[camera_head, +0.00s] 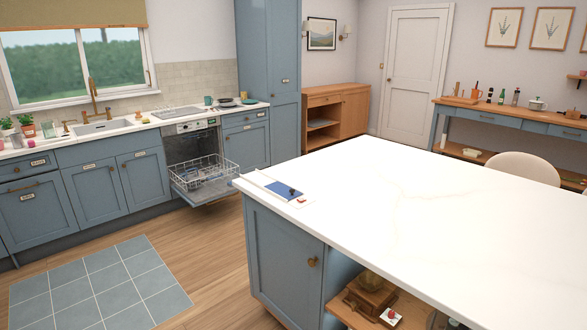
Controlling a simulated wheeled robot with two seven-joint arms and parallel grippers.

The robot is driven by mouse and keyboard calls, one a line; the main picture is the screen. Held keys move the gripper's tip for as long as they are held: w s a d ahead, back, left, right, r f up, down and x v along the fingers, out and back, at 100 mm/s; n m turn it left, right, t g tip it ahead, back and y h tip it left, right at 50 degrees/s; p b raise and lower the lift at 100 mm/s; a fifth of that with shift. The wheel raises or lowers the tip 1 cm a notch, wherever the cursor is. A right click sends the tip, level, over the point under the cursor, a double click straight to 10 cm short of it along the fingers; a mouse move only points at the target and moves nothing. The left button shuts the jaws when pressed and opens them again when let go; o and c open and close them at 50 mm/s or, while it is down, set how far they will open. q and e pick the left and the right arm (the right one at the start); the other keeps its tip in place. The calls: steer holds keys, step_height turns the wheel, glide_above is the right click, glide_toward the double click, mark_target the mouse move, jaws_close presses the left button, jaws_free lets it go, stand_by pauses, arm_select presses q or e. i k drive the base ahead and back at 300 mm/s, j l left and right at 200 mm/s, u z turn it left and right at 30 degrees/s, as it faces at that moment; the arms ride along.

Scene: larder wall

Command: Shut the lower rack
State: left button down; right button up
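The dishwasher (191,127) stands open in the blue counter run under the back wall. Its door (193,199) is folded down. The lower rack (199,172), a white wire basket, is pulled out over the door. Some items seem to lie in the rack, too small to make out. The island's near left corner comes close to the door's right end in the picture. Neither of my grippers is in view.
A white-topped island (420,200) fills the right, with a blue booklet (284,190) on its left corner. Wooden floor (205,245) lies open between island and counters, with a grey-blue tiled mat (100,285) at front left.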

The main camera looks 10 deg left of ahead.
mark_target(226, 168)
steer(key=i+j+u, duration=0.6)
steer(key=i+u, duration=0.15)
steer(key=i, duration=0.3)
steer(key=i+u, duration=0.4)
steer(key=i, duration=0.2)
steer(key=i+z, duration=0.1)
steer(key=i, duration=0.55)
steer(key=i+j+z, duration=0.1)
steer(key=i, duration=0.5)
steer(key=i+j+z, duration=0.1)
steer(key=i+j, duration=0.15)
steer(key=i, duration=0.4)
steer(key=i+j+z, duration=0.2)
steer(key=i+z, duration=0.25)
steer(key=i+j+z, duration=0.9)
